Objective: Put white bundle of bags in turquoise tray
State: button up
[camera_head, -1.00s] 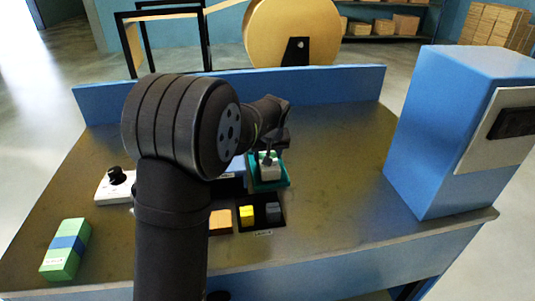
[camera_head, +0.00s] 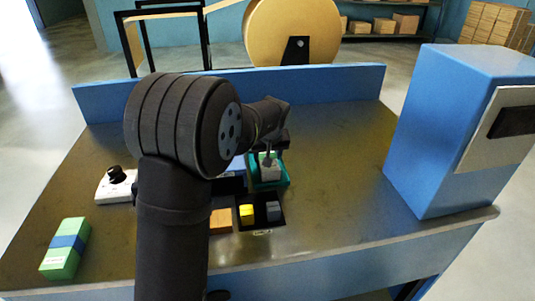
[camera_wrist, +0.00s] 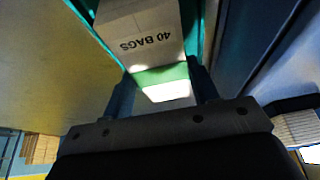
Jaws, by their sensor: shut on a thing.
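The white bundle of bags (camera_head: 269,173) is within the outline of the turquoise tray (camera_head: 285,182) in the head view. In the wrist view the bundle (camera_wrist: 140,28) has "40 BAGS" printed on it and a green band, and the turquoise walls (camera_wrist: 192,28) rise on both sides of it. My gripper (camera_head: 268,157) is shut on the bundle from above, with a finger on each side in the wrist view (camera_wrist: 168,85). Whether the bundle rests on the tray floor cannot be told.
A black tray (camera_head: 263,224) with yellow and grey pieces lies in front, beside an orange block (camera_head: 221,221). A green bundle with a blue band (camera_head: 64,248) and a white knob box (camera_head: 115,186) lie left. A tall blue box (camera_head: 440,130) stands right.

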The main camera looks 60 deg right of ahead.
jog(key=shift+f, duration=0.35)
jog(key=o, duration=1.2)
jog(key=shift+o, duration=0.2)
jog(key=v, duration=1.7)
jog(key=shift+r, duration=0.15)
jog(key=x, duration=1.7)
jog(key=shift+f, duration=0.2)
